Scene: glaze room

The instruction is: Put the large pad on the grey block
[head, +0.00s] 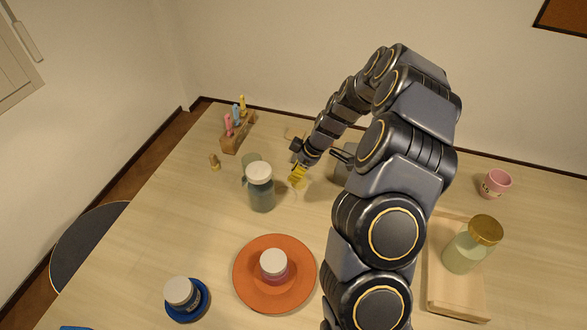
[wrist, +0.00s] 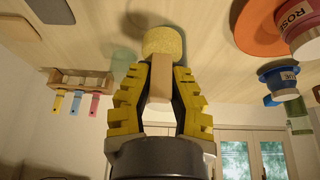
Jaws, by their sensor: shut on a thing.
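My gripper (head: 298,174) is low over the back middle of the table. In the wrist view its yellow fingers (wrist: 160,90) are shut on the wooden handle of the large pad (wrist: 163,43), a speckled yellow, round-edged pad. The pad points away from the palm toward the table; I cannot tell whether it touches. My arm hides part of the table in the head view.
A lidded grey-green jar (head: 260,188) stands just left of my gripper. An orange plate (head: 248,285) bears a white-lidded jar. A gold-lidded jar (head: 465,253) stands right.

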